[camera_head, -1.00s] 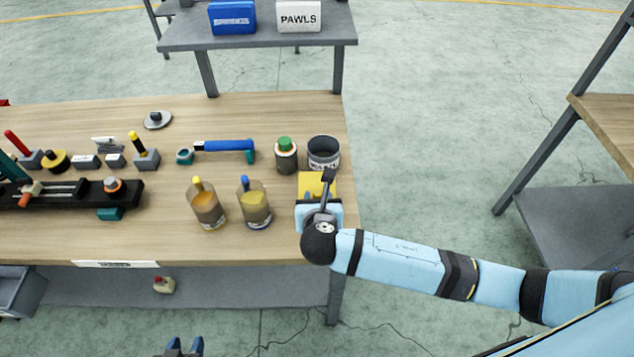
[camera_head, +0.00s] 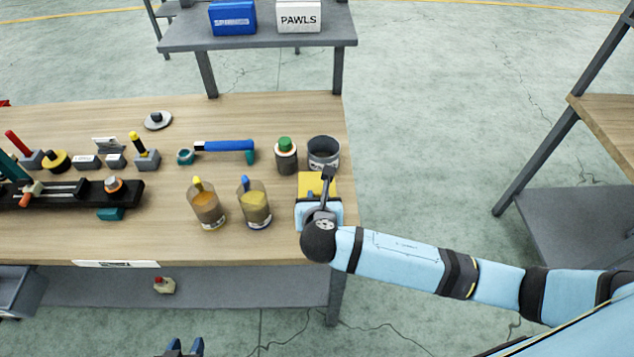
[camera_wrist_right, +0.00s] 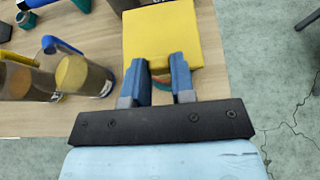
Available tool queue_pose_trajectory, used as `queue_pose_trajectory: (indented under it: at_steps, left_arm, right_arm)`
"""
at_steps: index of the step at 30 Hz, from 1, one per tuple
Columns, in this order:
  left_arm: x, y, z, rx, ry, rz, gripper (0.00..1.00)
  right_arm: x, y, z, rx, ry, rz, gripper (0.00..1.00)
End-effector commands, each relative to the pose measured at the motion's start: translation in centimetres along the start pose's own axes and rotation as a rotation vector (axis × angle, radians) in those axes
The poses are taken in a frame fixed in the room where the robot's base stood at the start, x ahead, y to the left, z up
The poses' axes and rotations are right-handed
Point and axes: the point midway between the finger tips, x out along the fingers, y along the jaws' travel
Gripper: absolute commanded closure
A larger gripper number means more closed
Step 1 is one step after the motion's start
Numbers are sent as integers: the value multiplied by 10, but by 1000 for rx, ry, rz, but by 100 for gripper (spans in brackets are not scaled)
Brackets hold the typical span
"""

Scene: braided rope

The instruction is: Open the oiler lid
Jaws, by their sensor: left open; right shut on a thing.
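A yellow block-like thing (camera_head: 311,184), which I take to be the oiler, sits at the right front of the bench. In the right wrist view its flat, square yellow face (camera_wrist_right: 160,35) fills the top middle. My right gripper (camera_wrist_right: 167,72) is at its near edge, with its two blue fingers shut on a small part there. That part is mostly hidden; a bit of reddish and teal shows between the fingers. I cannot tell whether the lid is raised. My left gripper (camera_head: 185,347) is open and empty at the bottom of the head view, away from the bench.
A dark grey cup (camera_head: 324,153) and a green-capped jar (camera_head: 286,156) stand behind the yellow thing. Two clear containers, with orange (camera_head: 208,209) and yellow contents (camera_head: 254,205), stand to its left. The bench's right edge is close by.

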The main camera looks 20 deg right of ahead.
Motion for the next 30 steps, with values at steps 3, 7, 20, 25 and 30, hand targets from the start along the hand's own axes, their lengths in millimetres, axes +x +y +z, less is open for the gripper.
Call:
queue_pose_trajectory:
  at_steps: [3,7,20,25,30]
  left_arm:
    - [-1,0,-1,0,0,0,57]
    - [-1,0,-2,0,3,0,57]
    - [-1,0,-4,0,6,-1,57]
    - [0,-1,-5,1,7,-1,57]
    - [0,-1,-4,1,6,-1,57]
  right_arm:
    - [0,-1,9,3,47,-2,90]
    - [0,-1,15,5,101,-2,90]
    - [-1,-1,18,2,137,-2,90]
    - [0,-1,24,4,175,-4,90]
    - [0,-1,32,3,252,-4,90]
